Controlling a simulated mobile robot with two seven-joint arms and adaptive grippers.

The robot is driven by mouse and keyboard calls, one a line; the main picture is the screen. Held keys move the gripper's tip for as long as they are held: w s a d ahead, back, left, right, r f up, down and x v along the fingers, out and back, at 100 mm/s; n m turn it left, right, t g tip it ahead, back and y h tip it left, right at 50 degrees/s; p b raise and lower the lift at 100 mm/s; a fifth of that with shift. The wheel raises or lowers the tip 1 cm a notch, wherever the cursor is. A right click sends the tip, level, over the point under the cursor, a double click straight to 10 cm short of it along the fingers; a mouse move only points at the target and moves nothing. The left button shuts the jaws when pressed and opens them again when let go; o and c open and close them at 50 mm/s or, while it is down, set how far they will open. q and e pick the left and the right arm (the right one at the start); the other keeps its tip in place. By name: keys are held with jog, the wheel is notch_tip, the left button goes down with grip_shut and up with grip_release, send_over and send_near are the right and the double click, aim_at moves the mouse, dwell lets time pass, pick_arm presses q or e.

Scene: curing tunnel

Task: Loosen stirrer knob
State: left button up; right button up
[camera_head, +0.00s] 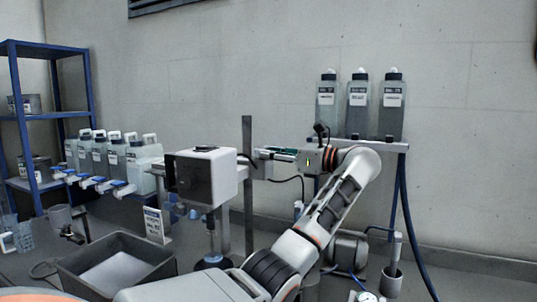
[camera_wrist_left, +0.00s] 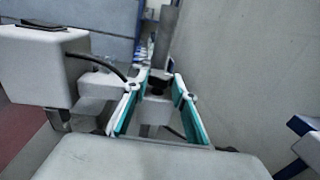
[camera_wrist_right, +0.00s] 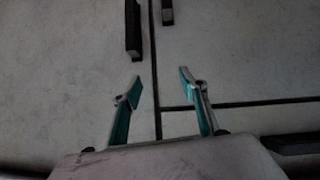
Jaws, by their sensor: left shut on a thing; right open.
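The stirrer is a pale box-shaped head (camera_head: 212,175) with a dark front, beside a grey upright post (camera_head: 248,185). Its pale body (camera_wrist_left: 45,65) is at the left in the left wrist view. The dark stirrer knob (camera_wrist_left: 157,84) sits on a pale clamp block (camera_wrist_left: 152,112) between the fingers of my left gripper (camera_wrist_left: 161,80). In the head view the left gripper (camera_head: 262,154) points left at the post, shut on the knob, which is hard to make out there. My right gripper (camera_wrist_right: 160,76) is open and empty above a pale surface, out of the head view.
A grey bin (camera_head: 75,280) stands below the stirrer at left. Several capped containers with blue-handled taps (camera_head: 100,160) stand behind it. Three labelled bottles (camera_head: 358,108) stand on a shelf at right, near my left arm. A blue rack (camera_head: 45,115) is at far left.

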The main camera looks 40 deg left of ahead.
pick_arm(q)
jog(key=shift+w+n+g+b, duration=0.1)
jog(key=shift+n+g+b, duration=0.45)
jog(key=shift+g, duration=0.35)
jog(key=shift+h, duration=0.3)
jog(key=o, duration=1.1)
jog(key=v, duration=0.7)
jog(key=shift+d, duration=0.3)
jog(key=shift+w, duration=0.1)
